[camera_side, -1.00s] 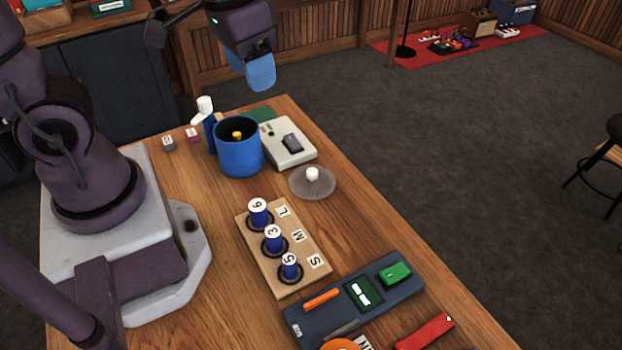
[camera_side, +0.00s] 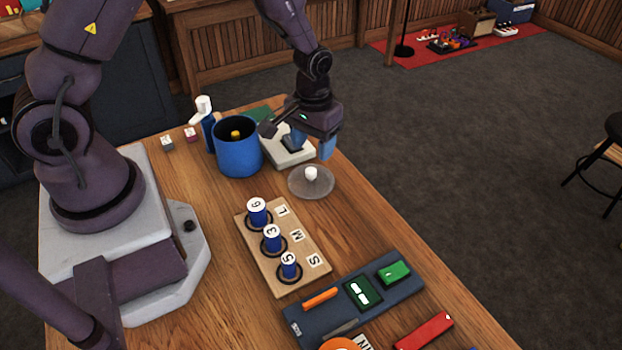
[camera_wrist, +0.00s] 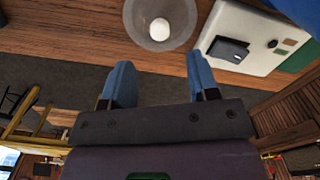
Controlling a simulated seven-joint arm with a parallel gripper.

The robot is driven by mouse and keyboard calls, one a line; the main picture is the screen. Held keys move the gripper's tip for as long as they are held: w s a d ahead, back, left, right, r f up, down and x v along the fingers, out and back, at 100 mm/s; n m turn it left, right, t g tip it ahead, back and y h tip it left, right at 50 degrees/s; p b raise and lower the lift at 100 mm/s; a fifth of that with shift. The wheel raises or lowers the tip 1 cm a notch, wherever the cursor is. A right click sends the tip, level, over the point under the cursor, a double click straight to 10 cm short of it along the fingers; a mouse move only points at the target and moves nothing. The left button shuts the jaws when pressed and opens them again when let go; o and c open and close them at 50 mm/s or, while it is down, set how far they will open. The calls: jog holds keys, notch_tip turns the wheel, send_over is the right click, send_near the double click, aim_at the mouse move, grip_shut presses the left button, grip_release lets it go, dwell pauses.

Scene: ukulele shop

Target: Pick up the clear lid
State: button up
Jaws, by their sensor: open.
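The clear lid (camera_side: 297,187) is a round, see-through disc with a white knob (camera_side: 311,174) on top. It lies flat on the wooden table near its far right edge. My gripper (camera_side: 313,150) is above and just behind the lid, apart from it. Its two blue fingers are spread with nothing between them. In the wrist view the lid (camera_wrist: 139,33) and its knob (camera_wrist: 159,29) show at the top, beyond the open fingertips of my gripper (camera_wrist: 160,78).
A blue pot (camera_side: 238,158) stands left of the lid. A white box (camera_side: 290,158) with a dark switch lies behind, partly under my gripper. A wooden board (camera_side: 284,244) with numbered blue pegs lies in front. A dark tray (camera_side: 325,319) is nearer the camera.

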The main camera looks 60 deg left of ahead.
aim_at(311, 169)
jog(key=f, duration=0.7)
jog(key=shift+s+f, duration=0.1)
jog(key=shift+s, duration=0.1)
jog(key=c, duration=1)
